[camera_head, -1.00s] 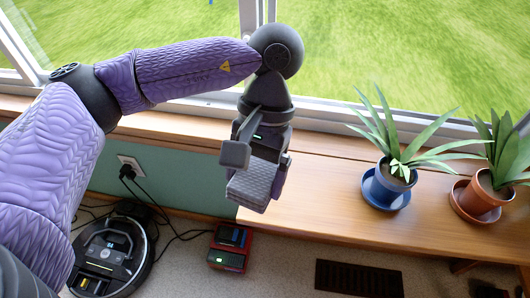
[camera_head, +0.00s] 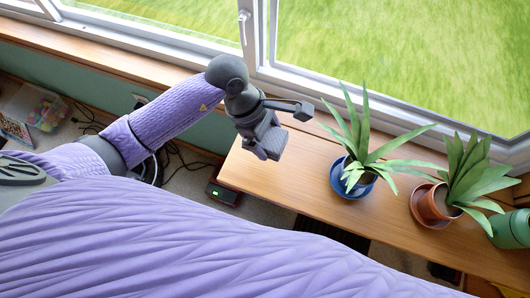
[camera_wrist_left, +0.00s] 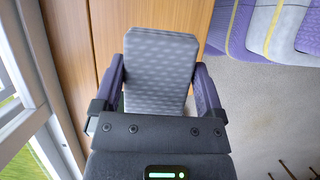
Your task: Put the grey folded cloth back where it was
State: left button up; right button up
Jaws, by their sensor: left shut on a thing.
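The grey folded cloth (camera_head: 267,147) is in the jaws of my left gripper (camera_head: 270,134), over the left end of the wooden bench top (camera_head: 245,170) below the window. In the left wrist view the cloth (camera_wrist_left: 162,70) is a light grey, patterned, rounded slab. The two fingers of my left gripper (camera_wrist_left: 158,90) press on its sides. Its far end is over or near the wood; I cannot tell how high it is above it. My right gripper is not in view.
A plant in a blue pot (camera_head: 352,180) and a plant in a terracotta pot (camera_head: 435,205) stand to the right on the bench top. A green container (camera_head: 510,228) is at the far right. A red device (camera_head: 222,194) lies on the floor. Bare wood lies between cloth and blue pot.

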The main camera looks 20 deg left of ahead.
aim_at(272, 164)
pick_arm(q)
notch_tip(272, 164, down, 11)
jog(key=b, duration=0.5)
jog(key=shift+s+r+b, duration=0.1)
jog(key=shift+r+b, duration=0.1)
jog(key=shift+b, duration=0.1)
jog(key=shift+a+r, duration=0.1)
jog(key=shift+r, duration=0.1)
jog(key=shift+f, duration=0.2)
jog(key=o, duration=0.8)
jog(key=shift+r, duration=0.3)
jog(key=p+v, duration=0.5)
jog(key=v, duration=0.6)
jog(key=shift+r+p, duration=0.25)
jog(key=shift+p, duration=0.1)
jog(key=shift+a+r, duration=0.15)
